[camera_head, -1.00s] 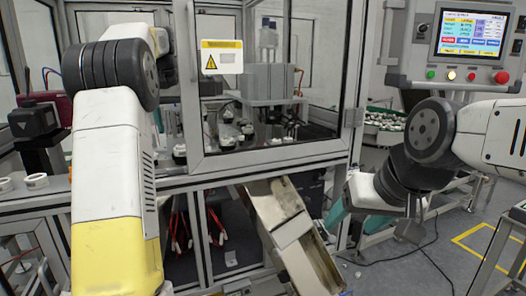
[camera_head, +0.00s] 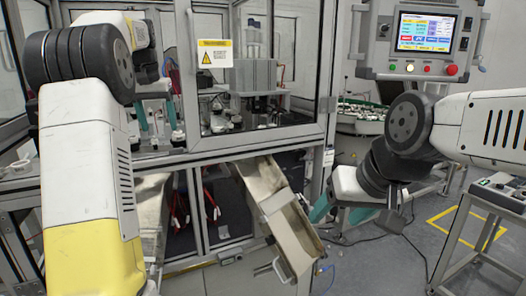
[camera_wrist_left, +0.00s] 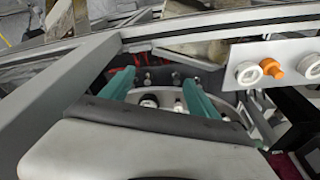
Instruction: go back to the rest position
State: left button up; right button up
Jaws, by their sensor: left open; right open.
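The fingers also show in the left wrist view (camera_wrist_left: 158,88), spread over a pale surface bearing small dark and white pieces. My right gripper (camera_head: 341,210) hangs low at the right, beside the sloped chute. Its teal fingers are apart and appear empty, partly hidden by my right wrist.
A glazed machine cabinet (camera_head: 257,145) fills the middle. A metal chute (camera_head: 280,210) slopes down below it. A control panel (camera_head: 425,36) stands at the upper right, and a small stand (camera_head: 497,190) at the right edge. A pale plate (camera_wrist_left: 287,52) with white rings lies near the left gripper.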

pick_arm(q)
jog(key=s+d+f+t+h, duration=0.1)
jog(key=s+d, duration=0.3)
jog(key=s, duration=0.3)
jog(key=s+d+f+m+t, duration=0.1)
jog(key=s+d, duration=0.4)
jog(key=s, duration=0.3)
jog(key=s+d+t+h, duration=0.1)
jog(key=s+d, duration=0.3)
jog(key=s, duration=0.3)
jog(key=s+d+f, duration=0.4)
jog(key=s+f, duration=0.4)
jog(key=s, duration=0.1)
jog(key=shift+s+t, duration=0.3)
jog(key=shift+t, duration=0.1)
